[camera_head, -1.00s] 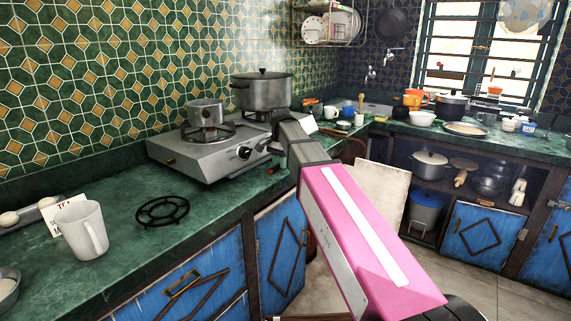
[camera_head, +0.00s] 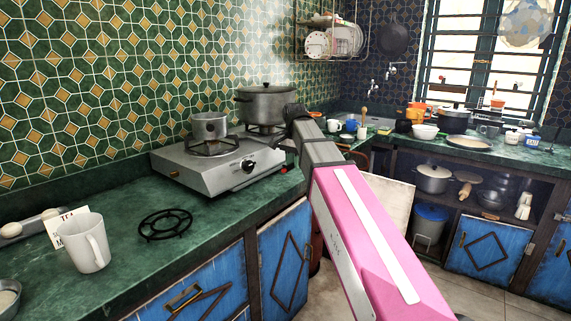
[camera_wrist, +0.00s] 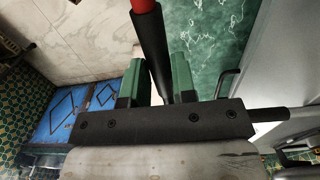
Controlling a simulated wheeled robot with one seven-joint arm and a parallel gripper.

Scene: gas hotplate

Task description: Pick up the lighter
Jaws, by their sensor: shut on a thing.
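The lighter (camera_wrist: 150,45) shows in the wrist view as a black rod with a red end pointing to the top of the picture. My gripper (camera_wrist: 157,68) has its two green-padded fingers on either side of it and is shut on it. Part of the lighter lies behind the gripper body. The green counter shows behind it in the wrist view. In the head view, the end of my arm is just right of the gas hotplate (camera_head: 205,172), and the lighter cannot be made out there.
A small pot (camera_head: 210,127) and a large lidded pot (camera_head: 265,103), with steam above, stand on the hotplate. A black pan support (camera_head: 165,224) and a white mug (camera_head: 84,243) are on the counter at left. Dishes crowd the far counter.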

